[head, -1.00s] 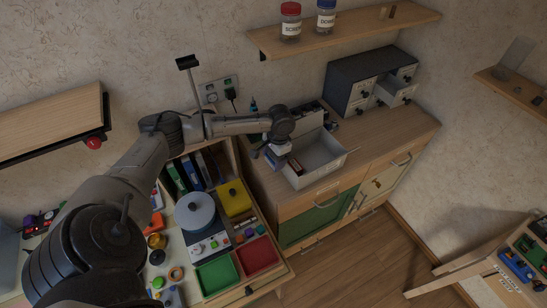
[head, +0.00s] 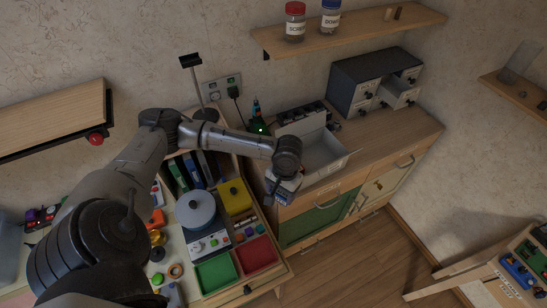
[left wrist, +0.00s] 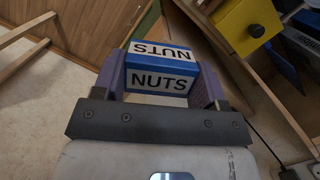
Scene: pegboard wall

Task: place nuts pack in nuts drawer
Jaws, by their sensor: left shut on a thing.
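The nuts pack (left wrist: 160,78) is a small blue box with white labels reading NUTS. It sits between the fingers of my left gripper (left wrist: 160,90), which is shut on it. In the head view my left gripper (head: 281,192) hangs by the counter's front left corner, beside the grey open bin, and mostly hides the pack. The dark drawer cabinet (head: 362,75) stands at the back of the counter. One of its small drawers (head: 398,97) is pulled out; the drawer labels are too small to read. My right gripper is out of view.
The grey open bin (head: 325,155) stands on the wooden counter (head: 400,130) between my left gripper and the cabinet. A shelf with jars (head: 295,22) hangs above. A black-and-green device (head: 258,122) stands behind. A toy-filled worktop with red (head: 257,254) and green trays lies lower left.

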